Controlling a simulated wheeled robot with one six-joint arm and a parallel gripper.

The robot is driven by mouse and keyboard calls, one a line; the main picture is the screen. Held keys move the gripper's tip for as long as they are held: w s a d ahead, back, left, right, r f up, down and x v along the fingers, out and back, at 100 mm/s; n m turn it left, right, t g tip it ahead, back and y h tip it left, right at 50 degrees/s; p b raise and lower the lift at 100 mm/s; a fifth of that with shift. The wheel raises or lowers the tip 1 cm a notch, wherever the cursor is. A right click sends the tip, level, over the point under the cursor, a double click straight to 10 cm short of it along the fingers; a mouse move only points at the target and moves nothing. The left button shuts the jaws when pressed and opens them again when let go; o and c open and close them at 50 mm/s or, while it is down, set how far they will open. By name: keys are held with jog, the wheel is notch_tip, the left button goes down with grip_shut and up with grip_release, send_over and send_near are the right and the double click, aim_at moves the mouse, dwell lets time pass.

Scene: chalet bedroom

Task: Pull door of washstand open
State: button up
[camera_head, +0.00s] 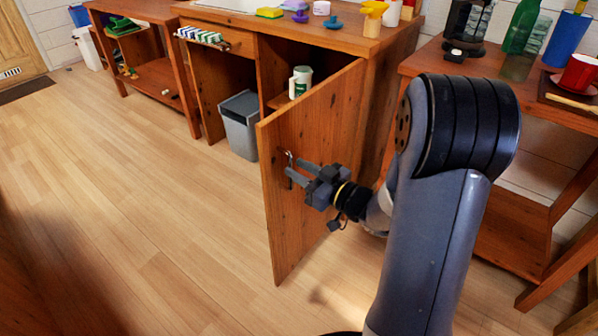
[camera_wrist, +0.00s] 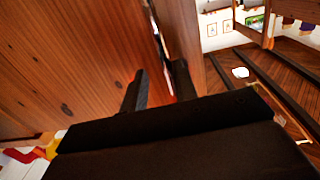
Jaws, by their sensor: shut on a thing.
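The washstand (camera_head: 335,37) is a reddish-brown wooden unit across the upper middle of the head view. Its door (camera_head: 312,140) stands swung out from the front, and the cupboard behind it shows. A small metal handle (camera_head: 290,160) sits near the door's free edge. My gripper (camera_head: 298,176) is at the handle with its fingers shut on it. In the wrist view the door (camera_wrist: 70,60) fills the left side, beside the fingers (camera_wrist: 152,90). The exact grip on the handle is hard to make out there.
A side table (camera_head: 530,100) with a red cup (camera_head: 580,72) stands right of my arm. The floor (camera_head: 140,200) left of the door is clear.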

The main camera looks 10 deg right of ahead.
jog(key=shift+o, duration=1.1)
jog(key=shift+w+d, duration=0.1)
jog(key=p+v, duration=0.2)
jog(key=v, duration=0.8)
jog(key=shift+s+d, duration=0.25)
jog(key=shift+s, duration=0.1)
jog(key=shift+w+a, duration=0.1)
jog(key=b+x, duration=0.2)
jog(key=x, duration=0.8)
jog(key=shift+a, duration=0.4)
jog(key=shift+w+r, duration=0.1)
